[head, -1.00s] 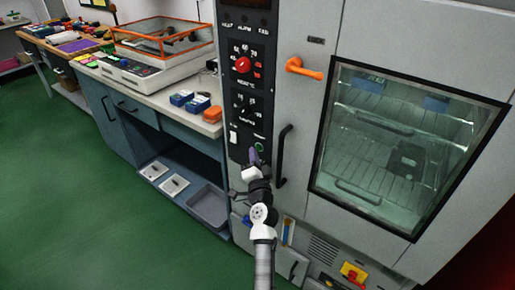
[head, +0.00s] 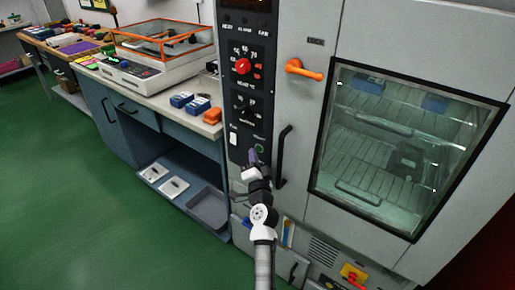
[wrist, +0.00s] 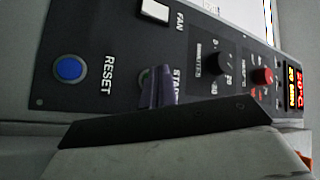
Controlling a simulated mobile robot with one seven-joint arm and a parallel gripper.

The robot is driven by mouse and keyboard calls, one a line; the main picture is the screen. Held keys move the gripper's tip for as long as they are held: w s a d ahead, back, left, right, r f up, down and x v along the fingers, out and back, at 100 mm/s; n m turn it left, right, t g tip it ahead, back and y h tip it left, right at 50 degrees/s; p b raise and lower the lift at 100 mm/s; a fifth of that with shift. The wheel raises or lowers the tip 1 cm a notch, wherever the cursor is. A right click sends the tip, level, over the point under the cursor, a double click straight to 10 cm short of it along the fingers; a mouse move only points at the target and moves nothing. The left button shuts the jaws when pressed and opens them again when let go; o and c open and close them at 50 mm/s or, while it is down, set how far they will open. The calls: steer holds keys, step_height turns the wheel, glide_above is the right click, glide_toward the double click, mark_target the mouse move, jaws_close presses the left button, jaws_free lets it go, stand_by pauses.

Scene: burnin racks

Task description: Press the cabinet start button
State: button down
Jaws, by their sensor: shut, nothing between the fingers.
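The cabinet (head: 340,30) has a dark control panel (head: 236,108) left of its door. The start button (head: 260,149) is a green ring low on this panel. My gripper (head: 254,157) is shut and empty, with its tips at the panel just beside and below the ring. In the wrist view, the purple-grey fingertips (wrist: 160,88) cover part of the START lettering and most of the start button (wrist: 144,77). I cannot tell whether the tips touch the button.
A blue RESET button (wrist: 70,69) and a white FAN switch (wrist: 155,10) are near the start button. A black door handle (head: 282,156) stands close right of my gripper. A bench (head: 150,87) with boxes is at left; green floor (head: 70,190) is open.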

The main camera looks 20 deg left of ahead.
steer(key=shift+w+d+r+t+h, duration=0.35)
steer(key=shift+w+d+r, duration=0.2)
steer(key=shift+d, duration=0.2)
steer(key=shift+s+a+f+p, duration=0.15)
steer(key=shift+s+a+p, duration=0.3)
steer(key=shift+s, duration=0.3)
steer(key=shift+s+a+f+p, duration=0.2)
steer(key=shift+s+a+p, duration=0.1)
steer(key=shift+s+p, duration=0.4)
steer(key=shift+s+a+f+p, duration=0.15)
steer(key=shift+s+a+p, duration=0.25)
steer(key=shift+s, duration=0.4)
